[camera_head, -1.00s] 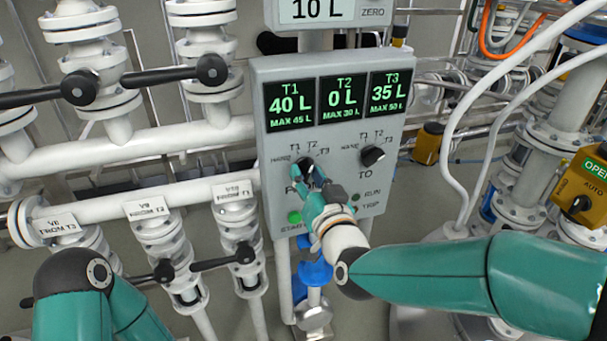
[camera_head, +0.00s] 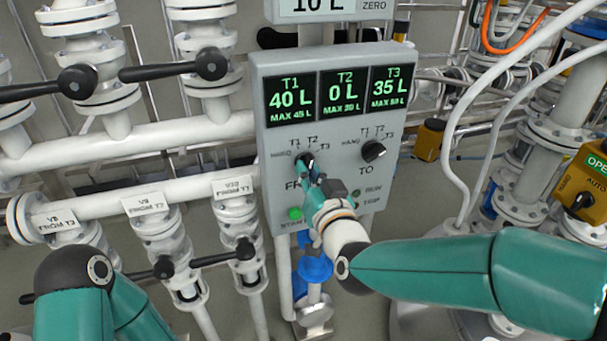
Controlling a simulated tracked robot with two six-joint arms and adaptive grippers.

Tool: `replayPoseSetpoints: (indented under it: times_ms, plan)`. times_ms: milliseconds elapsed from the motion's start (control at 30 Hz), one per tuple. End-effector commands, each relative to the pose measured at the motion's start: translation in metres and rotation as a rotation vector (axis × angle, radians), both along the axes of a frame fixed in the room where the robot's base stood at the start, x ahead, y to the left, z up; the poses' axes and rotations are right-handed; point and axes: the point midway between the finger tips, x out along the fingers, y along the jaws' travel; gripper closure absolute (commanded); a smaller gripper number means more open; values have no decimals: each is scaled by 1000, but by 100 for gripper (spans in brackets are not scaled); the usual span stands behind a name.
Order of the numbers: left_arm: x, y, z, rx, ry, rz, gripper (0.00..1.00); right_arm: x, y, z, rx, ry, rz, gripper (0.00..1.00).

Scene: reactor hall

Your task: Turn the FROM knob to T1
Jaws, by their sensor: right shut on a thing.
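The grey control panel (camera_head: 262,150) stands in the middle of the head view. Its FROM knob (camera_head: 304,159) is black and sits at the lower left of the panel, with marks HAND, T1, T2 and T3 around it. My right gripper (camera_head: 309,168) reaches in from the right and is shut on the FROM knob. The gripper covers much of the knob, so I cannot tell which mark it points to. The TO knob (camera_head: 373,152) is to the right and untouched. My left arm shows at the lower left; its gripper is out of view.
The panel displays (camera_head: 340,97) read T1 40 L, T2 0 L, T3 35 L. A green START button (camera_head: 295,214) is below the FROM knob. White pipes with black-handled valves (camera_head: 211,64) fill the left. A yellow box (camera_head: 581,190) and cables are at the right.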

Motion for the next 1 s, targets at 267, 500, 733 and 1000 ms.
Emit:
replayPoseSetpoints:
  times_ms: [267,500,733,1000]
  plan:
    - [0,0,-15,0,0,0,100,0,0,-3,-162,-52,1,100]
    - [0,0,-23,0,0,0,100,0,-1,-3,-342,-109,1,100]
    - [0,0,-26,0,0,0,100,0,-1,-2,-487,-156,4,100]
    - [0,0,-27,0,0,0,100,0,-1,-2,-575,-183,6,100]
